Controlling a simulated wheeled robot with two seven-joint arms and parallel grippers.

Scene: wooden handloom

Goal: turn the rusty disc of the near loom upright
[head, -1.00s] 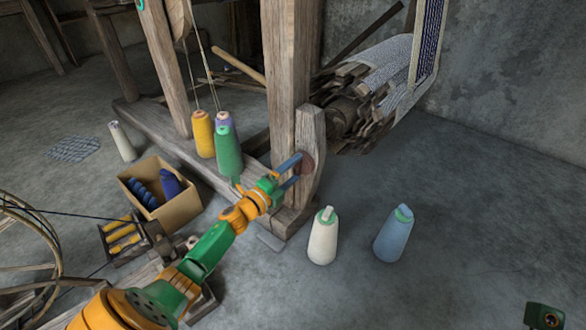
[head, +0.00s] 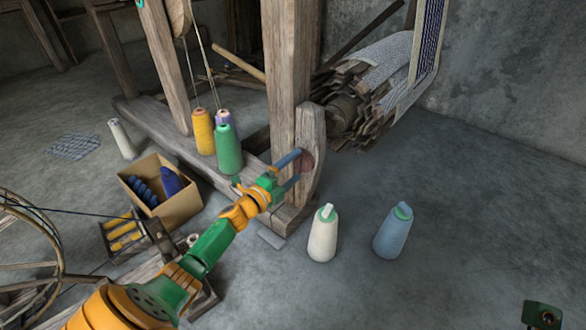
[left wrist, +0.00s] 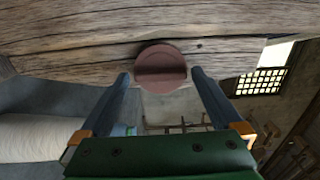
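The rusty disc (head: 307,162) sits on the side of the loom's short upright post (head: 312,133). In the left wrist view the disc (left wrist: 161,69) is reddish brown with a raised bar across its face, lying nearly level in that picture. My left gripper (head: 296,167) is at the disc, with its blue fingers spread. In the left wrist view the fingers (left wrist: 160,75) stand to either side of the disc, with a gap on each side. Whether they touch anything is not clear. My right gripper is not clearly shown.
A white cone (head: 323,233) and a blue cone (head: 393,231) stand on the floor right of the post. Yellow (head: 203,132) and green (head: 228,149) cones stand by the loom's base beam. A cardboard box (head: 182,207) is left of my arm.

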